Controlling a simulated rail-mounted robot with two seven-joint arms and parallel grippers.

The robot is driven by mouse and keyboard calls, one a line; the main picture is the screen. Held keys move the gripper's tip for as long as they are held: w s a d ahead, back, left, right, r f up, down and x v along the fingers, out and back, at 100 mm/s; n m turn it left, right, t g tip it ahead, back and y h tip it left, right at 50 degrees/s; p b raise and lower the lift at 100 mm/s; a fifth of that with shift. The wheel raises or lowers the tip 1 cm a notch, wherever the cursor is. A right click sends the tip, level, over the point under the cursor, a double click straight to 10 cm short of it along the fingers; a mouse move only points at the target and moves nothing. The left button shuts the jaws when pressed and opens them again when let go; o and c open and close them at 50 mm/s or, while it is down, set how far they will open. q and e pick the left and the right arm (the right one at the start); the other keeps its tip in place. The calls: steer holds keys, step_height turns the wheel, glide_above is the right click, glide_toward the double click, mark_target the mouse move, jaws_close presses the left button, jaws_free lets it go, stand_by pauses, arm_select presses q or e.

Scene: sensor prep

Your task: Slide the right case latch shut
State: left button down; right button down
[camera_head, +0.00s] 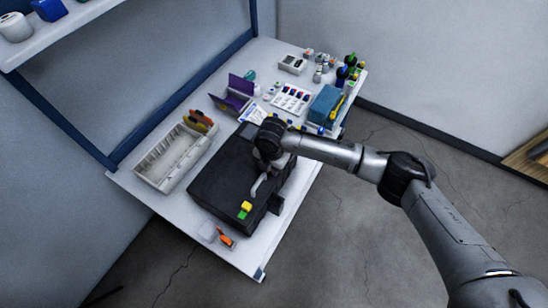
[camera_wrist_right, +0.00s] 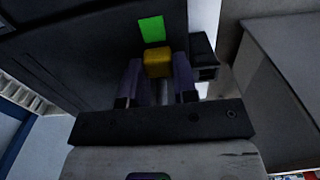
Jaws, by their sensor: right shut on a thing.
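The black case (camera_head: 222,184) lies on the white table. In the right wrist view its dark surface (camera_wrist_right: 70,55) fills the upper left. My right gripper (camera_wrist_right: 158,78) has its two dark purple fingers on either side of a yellow latch block (camera_wrist_right: 157,60), shut on it. A bright green patch (camera_wrist_right: 151,30) shows just beyond the block. In the head view my right arm reaches over the case and its hand hides the fingertips. A yellow piece (camera_head: 246,206) and a green piece (camera_head: 241,215) show near the case's front; I cannot tell whether these are the gripped latch. My left gripper is out of view.
A white divided tray (camera_head: 150,180) stands left of the case. An orange-and-black item (camera_head: 226,240) lies near the front edge. Purple holder (camera_head: 232,100), teal box (camera_head: 325,105) and several small bottles crowd the far end. A black block (camera_wrist_right: 203,57) stands right of the latch.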

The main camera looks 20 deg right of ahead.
steer(key=c, duration=1.2)
jaws_free()
steer(key=shift+s+a, duration=0.1)
steer(key=shift+c, duration=0.2)
steer(key=o, duration=0.4)
steer(key=shift+s, duration=0.1)
steer(key=shift+c, duration=0.2)
step_height(320, 180, up, 14)
steer(key=p, duration=0.4)
steer(key=shift+f, duration=0.15)
